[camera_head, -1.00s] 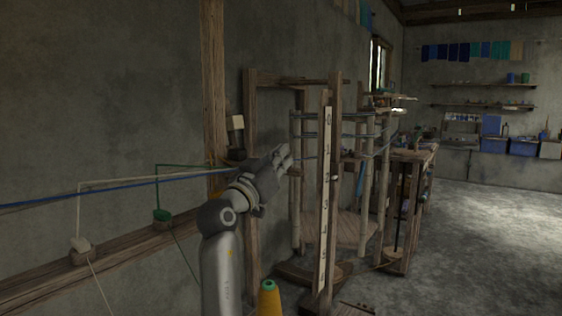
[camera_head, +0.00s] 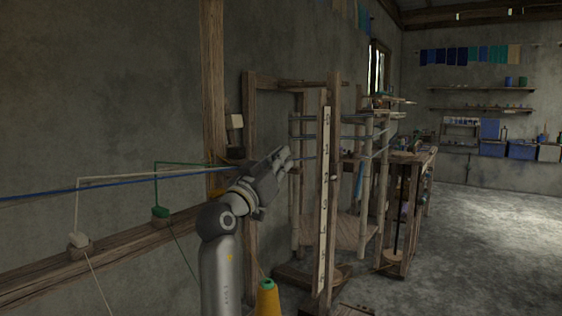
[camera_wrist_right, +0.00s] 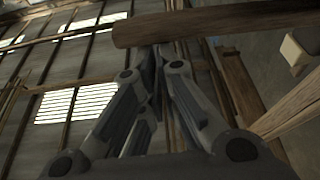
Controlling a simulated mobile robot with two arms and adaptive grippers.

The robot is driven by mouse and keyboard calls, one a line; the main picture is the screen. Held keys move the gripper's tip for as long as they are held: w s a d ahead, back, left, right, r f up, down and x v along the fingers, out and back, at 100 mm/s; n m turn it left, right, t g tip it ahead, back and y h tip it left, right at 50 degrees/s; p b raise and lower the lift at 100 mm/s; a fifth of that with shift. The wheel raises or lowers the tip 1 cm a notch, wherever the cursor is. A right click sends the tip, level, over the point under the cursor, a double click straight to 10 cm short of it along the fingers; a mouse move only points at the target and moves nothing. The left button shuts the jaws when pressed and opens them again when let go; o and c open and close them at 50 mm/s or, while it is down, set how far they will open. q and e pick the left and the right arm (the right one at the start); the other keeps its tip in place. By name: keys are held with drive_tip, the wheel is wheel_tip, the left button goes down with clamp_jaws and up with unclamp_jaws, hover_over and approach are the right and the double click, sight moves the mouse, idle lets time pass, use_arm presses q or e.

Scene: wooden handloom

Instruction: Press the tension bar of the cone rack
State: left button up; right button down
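My right gripper (camera_head: 284,157) reaches up from the bottom middle of the head view, in front of the wooden frame with the numbered strip (camera_head: 326,180). Its fingers look closed together in the right wrist view (camera_wrist_right: 158,55), with nothing visible between them. A round wooden bar (camera_wrist_right: 220,25) crosses the top of that view, beyond the fingertips; I cannot tell whether they touch it. It may be the tension bar; no label shows. A yellow thread cone (camera_head: 268,300) stands below the arm. My left gripper is not in view.
Blue thread (camera_head: 60,189) runs along the left towards the frame. A wooden rail (camera_head: 110,253) carries a white block (camera_head: 78,243) and a green block (camera_head: 160,213) with wire arms. A bench (camera_head: 405,165) stands behind the frame. The floor at right is clear.

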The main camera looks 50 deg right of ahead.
drive_tip(key=shift+w+d+f, duration=0.1)
drive_tip(key=shift+f, duration=0.55)
drive_tip(key=r+v, duration=0.1)
drive_tip(key=v, duration=1.1)
